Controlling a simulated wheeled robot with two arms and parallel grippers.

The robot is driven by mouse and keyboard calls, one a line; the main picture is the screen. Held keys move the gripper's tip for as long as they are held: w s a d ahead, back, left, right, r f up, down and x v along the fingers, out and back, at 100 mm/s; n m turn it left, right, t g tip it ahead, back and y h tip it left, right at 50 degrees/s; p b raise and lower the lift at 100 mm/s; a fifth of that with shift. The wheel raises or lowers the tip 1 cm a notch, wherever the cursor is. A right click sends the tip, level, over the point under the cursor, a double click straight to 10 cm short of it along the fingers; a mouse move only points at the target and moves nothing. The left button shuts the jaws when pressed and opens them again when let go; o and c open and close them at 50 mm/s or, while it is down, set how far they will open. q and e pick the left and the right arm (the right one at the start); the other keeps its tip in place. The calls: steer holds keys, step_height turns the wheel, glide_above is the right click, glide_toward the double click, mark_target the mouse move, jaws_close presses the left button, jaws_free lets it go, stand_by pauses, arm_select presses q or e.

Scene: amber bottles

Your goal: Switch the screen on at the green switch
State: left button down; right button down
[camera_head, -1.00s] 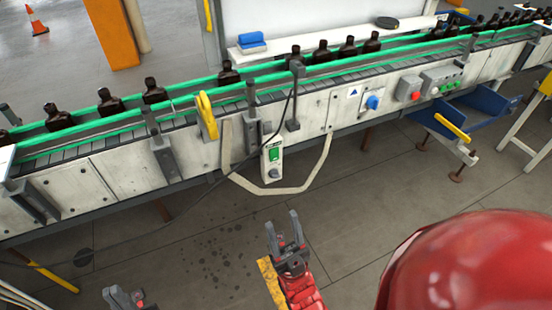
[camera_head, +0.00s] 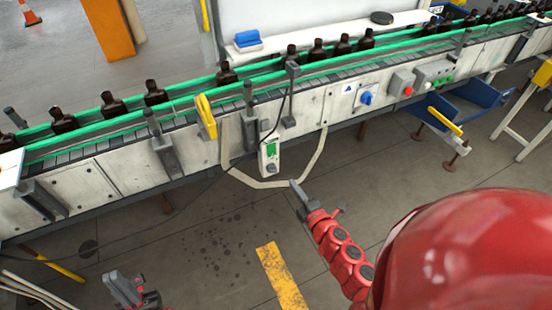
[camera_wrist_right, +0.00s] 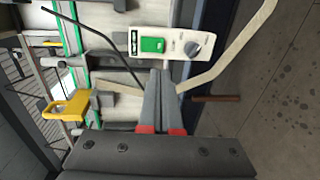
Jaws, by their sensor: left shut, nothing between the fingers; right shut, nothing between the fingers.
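The green switch (camera_head: 271,148) sits on a small pale control box (camera_head: 269,158) that hangs on the front of the conveyor, with a dark knob below the green part. In the right wrist view the green switch (camera_wrist_right: 152,45) and a grey knob (camera_wrist_right: 192,49) show on the box, just beyond the fingertips. My right gripper (camera_head: 294,184) is shut and empty, below and to the right of the box, apart from it in the head view. In the wrist view its fingers (camera_wrist_right: 160,72) point at the box's lower edge. My left gripper (camera_head: 122,284) is shut and empty at the bottom left. I see no screen that I can identify.
The conveyor (camera_head: 120,172) carries several amber bottles (camera_head: 227,74) between green rails. A yellow handle (camera_head: 206,115) sticks out left of the box. A pale hose (camera_head: 315,157) loops below it. A blue knob (camera_head: 366,98) and a red button (camera_head: 408,91) lie further right.

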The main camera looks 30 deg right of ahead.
mark_target(272, 155)
stand_by(0.3)
steer(key=w+p, duration=0.1)
steer(key=w, duration=0.3)
steer(key=w+f+p, duration=0.1)
steer(key=w, duration=0.3)
steer(key=w+p, duration=0.1)
steer(key=w, duration=0.3)
steer(key=shift+w+d+f, duration=0.1)
steer(key=shift+w+f, duration=0.15)
steer(key=shift+w, duration=0.5)
steer(key=shift+w+f, duration=0.1)
steer(key=shift+w, duration=0.1)
